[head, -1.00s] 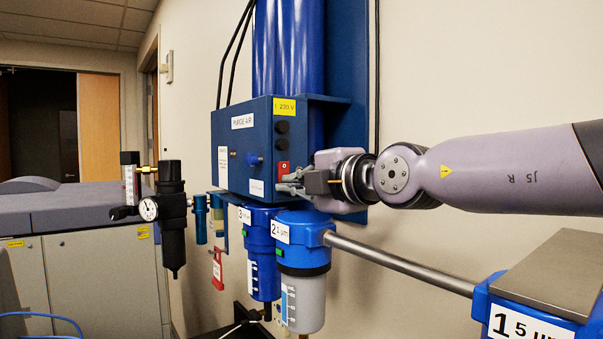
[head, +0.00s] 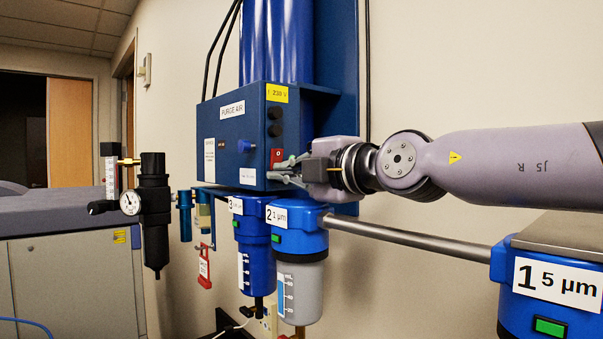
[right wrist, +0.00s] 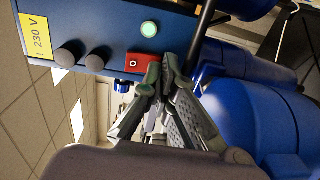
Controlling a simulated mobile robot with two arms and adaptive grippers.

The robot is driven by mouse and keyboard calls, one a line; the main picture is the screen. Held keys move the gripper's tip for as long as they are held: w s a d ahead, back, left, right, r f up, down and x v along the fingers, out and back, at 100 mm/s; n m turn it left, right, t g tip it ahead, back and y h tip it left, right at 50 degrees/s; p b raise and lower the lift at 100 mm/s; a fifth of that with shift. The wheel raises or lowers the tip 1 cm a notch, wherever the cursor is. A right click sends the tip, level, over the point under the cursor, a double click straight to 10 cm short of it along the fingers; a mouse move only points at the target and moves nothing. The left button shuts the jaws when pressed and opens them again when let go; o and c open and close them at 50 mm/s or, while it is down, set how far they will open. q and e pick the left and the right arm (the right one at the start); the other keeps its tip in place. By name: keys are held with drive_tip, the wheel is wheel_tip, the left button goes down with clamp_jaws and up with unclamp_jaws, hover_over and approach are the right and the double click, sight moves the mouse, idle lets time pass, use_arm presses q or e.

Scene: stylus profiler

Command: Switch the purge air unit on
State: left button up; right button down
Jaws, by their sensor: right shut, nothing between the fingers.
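The purge air unit is a blue box (head: 232,140) labelled PURGE AIR on the wall, with a yellow 230 V label (head: 277,93). A red switch (head: 277,156) marked O is at its lower right front; it also shows in the right wrist view (right wrist: 141,62). Beside it there is a pale green round lamp or button (right wrist: 149,28). My right gripper (head: 277,172) is shut and empty, its fingertips at the red switch's edge. In the right wrist view the fingertips (right wrist: 161,68) partly overlap the switch; contact cannot be told. My left gripper is not in view.
Filter housings (head: 298,283) hang below the box, joined by a metal pipe (head: 410,241) to another blue housing (head: 548,300) at right. A black regulator with a gauge (head: 154,210) and a red tag (head: 205,268) are at left. Two dark knobs sit above the switch.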

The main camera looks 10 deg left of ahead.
drive_tip(key=shift+s+d, duration=0.15)
drive_tip(key=shift+d, duration=0.3)
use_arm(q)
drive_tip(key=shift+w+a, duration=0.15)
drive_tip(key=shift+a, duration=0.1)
use_arm(e)
drive_tip(key=v, duration=1.1)
drive_tip(key=shift+s+a, duration=0.25)
drive_tip(key=shift+a, duration=0.05)
drive_tip(key=shift+r, duration=0.1)
